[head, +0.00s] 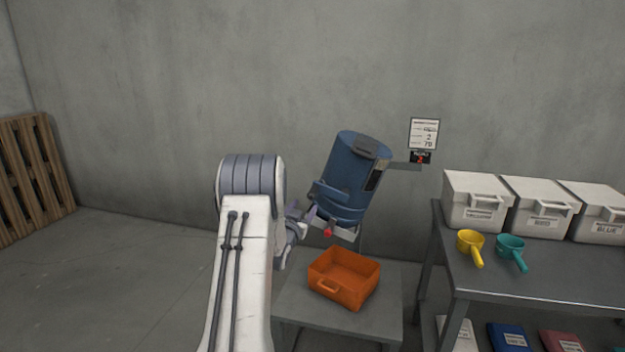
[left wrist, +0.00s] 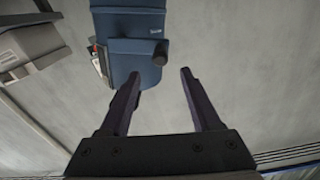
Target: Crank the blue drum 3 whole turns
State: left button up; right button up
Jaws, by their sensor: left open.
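The blue drum (head: 350,178) is mounted tilted in front of the wall, above a small grey table. It also shows upper left in the left wrist view (left wrist: 128,62). A dark round knob (left wrist: 160,57) stands out at the drum's lower right there, just beyond the gap between my fingertips. My left gripper (left wrist: 160,74) is open and empty; both fingers are apart from the knob. In the head view the left gripper (head: 310,213) is at the drum's lower left, partly hidden by my arm. A small red tip (head: 328,233) shows below the drum. My right gripper is out of view.
An orange bin (head: 344,278) sits on the small table (head: 382,318) under the drum. A sign (head: 423,134) hangs at the drum's right. A bench (head: 530,283) at right holds white boxes, a yellow scoop (head: 470,245) and a teal scoop (head: 511,250).

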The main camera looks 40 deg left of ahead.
aim_at(310, 197)
pick_arm(q)
jog(key=p+x, duration=0.1)
jog(key=x, duration=0.9)
jog(key=shift+w, duration=0.25)
grip_shut()
jog(key=shift+f, duration=0.1)
dwell(1.1)
